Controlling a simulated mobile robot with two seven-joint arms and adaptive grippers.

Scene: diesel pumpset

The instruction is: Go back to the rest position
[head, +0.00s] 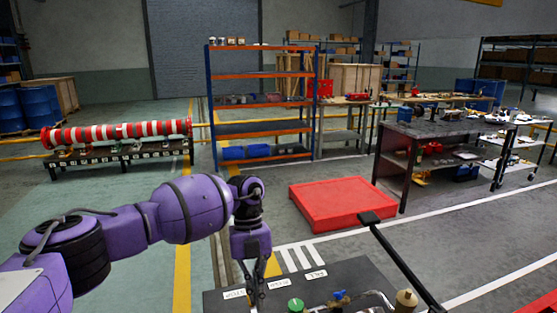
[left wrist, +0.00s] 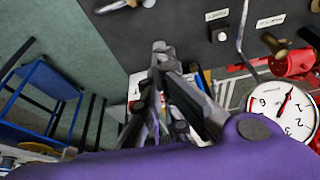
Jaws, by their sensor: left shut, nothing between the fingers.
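My purple left arm comes in from the left in the head view. Its gripper (head: 252,285) points down over the left part of a dark labelled panel (head: 350,272), shut and empty. In the left wrist view the gripper's fingers (left wrist: 162,52) are together, with nothing between them, in front of the dark panel (left wrist: 185,20). Whether the fingertips touch the panel I cannot tell. My right gripper is not in view.
The panel carries a green knob (head: 296,305), a blue valve (head: 340,299) and a brass knob (head: 406,298). A black bar (head: 400,262) rises at right. A white gauge (left wrist: 283,108) is near the wrist. A red platform (head: 340,200) lies beyond.

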